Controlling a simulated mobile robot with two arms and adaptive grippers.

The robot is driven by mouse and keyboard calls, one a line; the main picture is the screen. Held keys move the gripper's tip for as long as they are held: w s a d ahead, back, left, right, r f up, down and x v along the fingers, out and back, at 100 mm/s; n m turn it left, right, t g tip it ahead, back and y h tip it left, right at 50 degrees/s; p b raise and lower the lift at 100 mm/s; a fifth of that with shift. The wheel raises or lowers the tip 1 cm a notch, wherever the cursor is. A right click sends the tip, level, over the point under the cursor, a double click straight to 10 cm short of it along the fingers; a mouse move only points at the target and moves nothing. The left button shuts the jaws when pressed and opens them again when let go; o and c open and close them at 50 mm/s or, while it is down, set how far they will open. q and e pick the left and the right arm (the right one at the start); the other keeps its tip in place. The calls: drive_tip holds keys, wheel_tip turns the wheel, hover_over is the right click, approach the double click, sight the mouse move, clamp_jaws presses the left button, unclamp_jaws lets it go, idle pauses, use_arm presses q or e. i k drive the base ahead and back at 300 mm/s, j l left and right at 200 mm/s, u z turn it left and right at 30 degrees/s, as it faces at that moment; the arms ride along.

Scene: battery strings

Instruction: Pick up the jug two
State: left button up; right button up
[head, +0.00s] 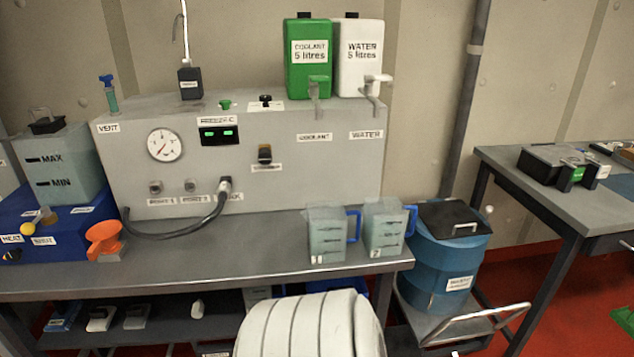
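Two clear grey measuring jugs with blue handles stand upright on the front right part of the grey bench. The right-hand one, jug two (383,232), has a small tag that seems to read 2, and its handle points right. The left-hand jug (327,238) stands close beside it, with its blue handle between the two. Neither gripper is in view.
A grey console (330,170) stands behind the jugs, with a green coolant container (308,77) and a white water container (360,70) above. A blue drum (445,270) stands right of the bench. The bench surface (220,260) left of the jugs is clear.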

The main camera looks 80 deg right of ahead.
sight(384, 220)
drive_tip(key=z, duration=3)
